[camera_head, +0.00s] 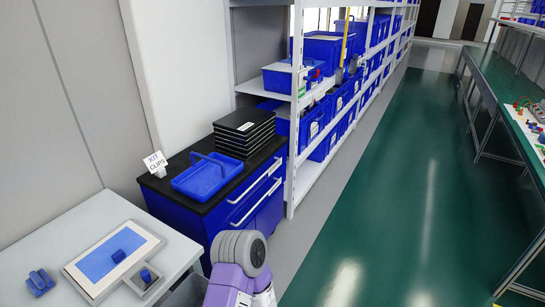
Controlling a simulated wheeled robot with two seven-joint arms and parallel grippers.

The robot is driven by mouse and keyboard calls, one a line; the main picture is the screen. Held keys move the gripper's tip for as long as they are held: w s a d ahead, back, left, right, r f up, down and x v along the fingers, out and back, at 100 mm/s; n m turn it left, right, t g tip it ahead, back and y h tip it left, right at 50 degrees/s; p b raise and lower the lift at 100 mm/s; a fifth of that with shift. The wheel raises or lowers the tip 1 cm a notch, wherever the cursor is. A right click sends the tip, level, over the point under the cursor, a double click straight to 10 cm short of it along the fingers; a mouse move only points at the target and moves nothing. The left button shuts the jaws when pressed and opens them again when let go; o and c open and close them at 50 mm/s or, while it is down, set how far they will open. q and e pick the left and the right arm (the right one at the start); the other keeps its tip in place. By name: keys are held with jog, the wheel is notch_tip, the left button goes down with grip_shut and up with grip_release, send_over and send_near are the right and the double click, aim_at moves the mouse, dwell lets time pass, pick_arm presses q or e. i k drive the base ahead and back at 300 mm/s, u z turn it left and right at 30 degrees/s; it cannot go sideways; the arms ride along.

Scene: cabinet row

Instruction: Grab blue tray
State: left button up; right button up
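The blue tray (203,182) sits flat on the black top of a blue cabinet (252,201), left of the picture's middle. It is shallow, with raised sides and a blue handle arching over it. Nothing is seen touching its handle. Neither of my grippers can be made out. A purple and grey part of my own body (240,252) rises at the bottom middle, in front of the cabinet and apart from the tray.
A stack of black trays (244,130) stands right behind the blue tray. A "KIT CLIPS" sign (156,162) is at its left. A white table (58,240) with blue parts is front left. Shelves with blue bins (318,115) stand beyond. The green floor (390,200) is clear.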

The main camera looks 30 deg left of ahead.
aim_at(200, 182)
jog(key=u, duration=0.25)
jog(key=i, duration=1.85)
jog(key=u, duration=0.9)
